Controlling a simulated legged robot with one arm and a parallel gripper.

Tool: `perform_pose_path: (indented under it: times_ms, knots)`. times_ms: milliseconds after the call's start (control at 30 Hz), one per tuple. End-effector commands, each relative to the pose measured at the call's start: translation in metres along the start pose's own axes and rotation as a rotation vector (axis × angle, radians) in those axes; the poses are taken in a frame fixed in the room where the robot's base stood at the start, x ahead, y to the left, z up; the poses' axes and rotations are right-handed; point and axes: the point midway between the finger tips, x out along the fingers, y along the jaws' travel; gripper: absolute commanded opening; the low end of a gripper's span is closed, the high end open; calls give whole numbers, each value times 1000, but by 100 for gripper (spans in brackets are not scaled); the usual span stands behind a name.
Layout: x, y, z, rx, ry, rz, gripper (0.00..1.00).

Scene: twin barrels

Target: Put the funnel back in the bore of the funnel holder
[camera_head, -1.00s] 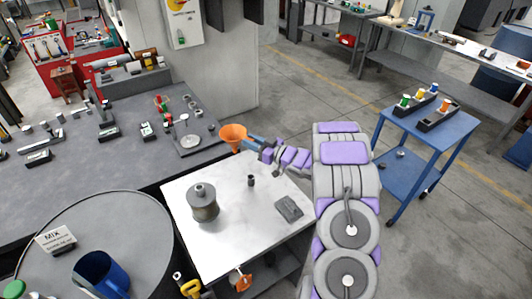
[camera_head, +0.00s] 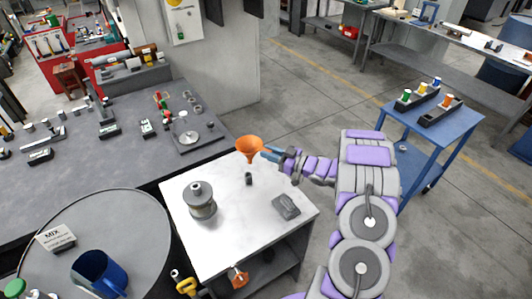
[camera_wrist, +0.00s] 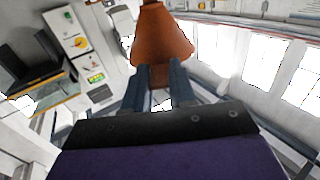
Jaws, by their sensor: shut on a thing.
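In the wrist view the funnel (camera_wrist: 162,38) is at the top centre, at the ends of the two dark blue fingers of my gripper (camera_wrist: 160,82). A small dark upright cylinder (camera_head: 249,179) on the white-topped table may be the funnel holder. Its bore is too small to make out, and the funnel is apart from it.
A barrel (camera_head: 130,222) stands front left, a grey bench (camera_head: 80,178) behind, and a blue trolley (camera_head: 455,125) at right.

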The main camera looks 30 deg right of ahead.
Motion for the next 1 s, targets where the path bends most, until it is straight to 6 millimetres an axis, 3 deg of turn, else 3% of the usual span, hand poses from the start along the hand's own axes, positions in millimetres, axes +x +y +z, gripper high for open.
perform_pose_path:
  times_ms: [300,600,1000]
  knots:
    - [7,-12,25,-6,-8,-2,0]
    - [2,-2,50,-2,-2,-2,0]
    - [6,-8,52,-8,-6,-3,0]
